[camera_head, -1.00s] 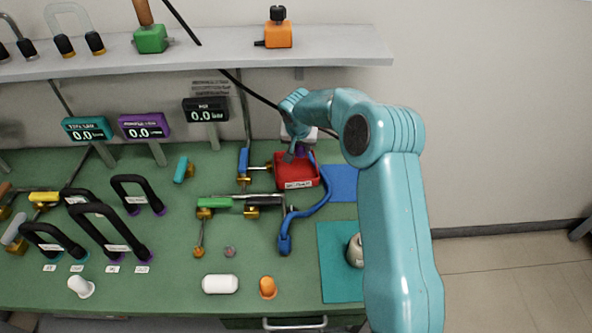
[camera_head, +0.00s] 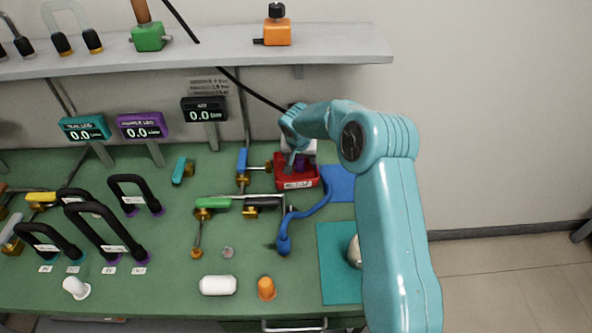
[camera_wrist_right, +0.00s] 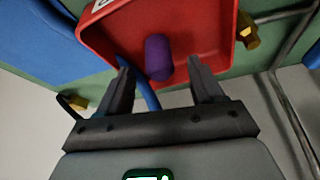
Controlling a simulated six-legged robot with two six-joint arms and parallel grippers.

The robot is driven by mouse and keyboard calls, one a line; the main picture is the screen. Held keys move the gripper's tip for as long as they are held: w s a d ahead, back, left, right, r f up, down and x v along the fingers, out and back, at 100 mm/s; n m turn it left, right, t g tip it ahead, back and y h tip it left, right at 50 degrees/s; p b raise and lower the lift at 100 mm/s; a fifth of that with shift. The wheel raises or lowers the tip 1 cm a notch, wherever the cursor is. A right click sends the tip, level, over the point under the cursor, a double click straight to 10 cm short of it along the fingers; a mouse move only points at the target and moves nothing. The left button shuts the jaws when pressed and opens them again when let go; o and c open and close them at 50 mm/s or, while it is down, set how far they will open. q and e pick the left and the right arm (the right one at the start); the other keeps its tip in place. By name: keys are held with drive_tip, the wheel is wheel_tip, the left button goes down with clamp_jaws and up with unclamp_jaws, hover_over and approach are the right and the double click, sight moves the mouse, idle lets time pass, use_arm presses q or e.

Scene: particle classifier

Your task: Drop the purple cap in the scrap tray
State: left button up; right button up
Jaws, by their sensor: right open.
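The red scrap tray (camera_head: 297,185) stands at the back right of the green bench. The purple cap (camera_wrist_right: 158,57) shows inside the tray in the right wrist view, against its red floor and just beyond my fingertips. I cannot tell whether it lies fully at rest. My right gripper (camera_wrist_right: 160,66) is open, with a finger apart on each side of the cap's near end. In the head view my right gripper (camera_head: 292,160) is over the tray and partly hides its inside. My left gripper is not in view.
A blue curved hose (camera_head: 312,208) runs beside the tray. A blue mat (camera_head: 341,183) lies to its right, and a teal mat (camera_head: 337,285) nearer. A green-handled valve (camera_head: 215,203) stands left of the hose. A shelf (camera_head: 330,48) overhangs the back.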

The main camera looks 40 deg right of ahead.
drive_tip(key=b+v, duration=0.1)
drive_tip(key=v, duration=1.5)
drive_tip(key=shift+b, duration=0.4)
drive_tip(key=shift+s+r, duration=0.1)
drive_tip(key=shift+r, duration=0.05)
drive_tip(key=shift+s+a, duration=0.1)
